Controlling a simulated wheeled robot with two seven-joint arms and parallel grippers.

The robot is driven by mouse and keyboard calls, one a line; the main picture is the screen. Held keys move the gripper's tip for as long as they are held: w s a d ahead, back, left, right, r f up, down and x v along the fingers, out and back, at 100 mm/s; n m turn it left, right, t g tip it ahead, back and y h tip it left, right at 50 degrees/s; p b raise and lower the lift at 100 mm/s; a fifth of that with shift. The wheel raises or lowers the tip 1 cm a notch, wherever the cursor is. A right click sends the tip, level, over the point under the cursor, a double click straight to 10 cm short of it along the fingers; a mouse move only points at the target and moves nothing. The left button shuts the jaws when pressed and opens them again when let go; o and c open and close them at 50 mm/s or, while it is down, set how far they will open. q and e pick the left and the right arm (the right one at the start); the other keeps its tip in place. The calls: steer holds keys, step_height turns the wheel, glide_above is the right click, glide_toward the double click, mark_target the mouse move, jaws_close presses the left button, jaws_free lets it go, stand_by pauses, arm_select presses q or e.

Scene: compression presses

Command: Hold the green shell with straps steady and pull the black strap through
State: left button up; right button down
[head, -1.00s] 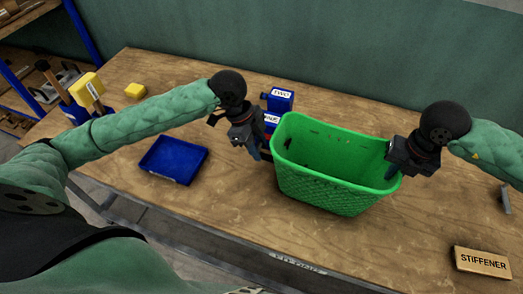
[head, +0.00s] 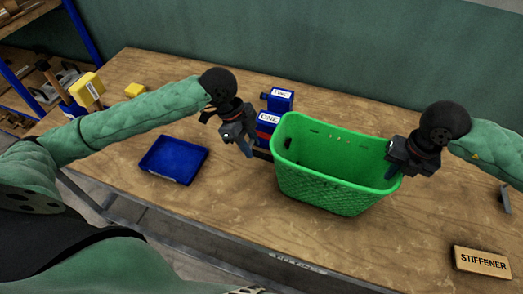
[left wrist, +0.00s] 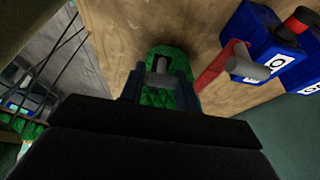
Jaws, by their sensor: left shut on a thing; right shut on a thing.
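The green shell (head: 325,190) stands upright and open-topped on the wooden bench, right of centre. My right gripper (head: 391,172) is shut on its right rim. My left gripper (head: 249,152) is shut just outside the shell's left end, apart from its wall. A dark strip, seemingly the black strap (head: 262,153), shows between that gripper and the shell; its grasped part is hard to make out. In the left wrist view the green shell (left wrist: 158,98) shows beyond and between the fingers, with a dark slot and a grey piece.
Blue boxes marked ONE (head: 268,118) and TWO (head: 281,96) stand behind the left gripper. A blue tray (head: 172,160) lies to the left. A STIFFENER sign (head: 482,262) is at the front right. The bench's front middle is clear.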

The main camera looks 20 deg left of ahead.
arm_select(q)
steer(key=shift+w+a, duration=0.1)
steer(key=shift+a, duration=2.15)
steer(key=o, duration=1.2)
steer(key=shift+c, duration=0.2)
steer(key=v, duration=1.2)
arm_select(e)
steer(key=c, duration=1.5)
jaws_free()
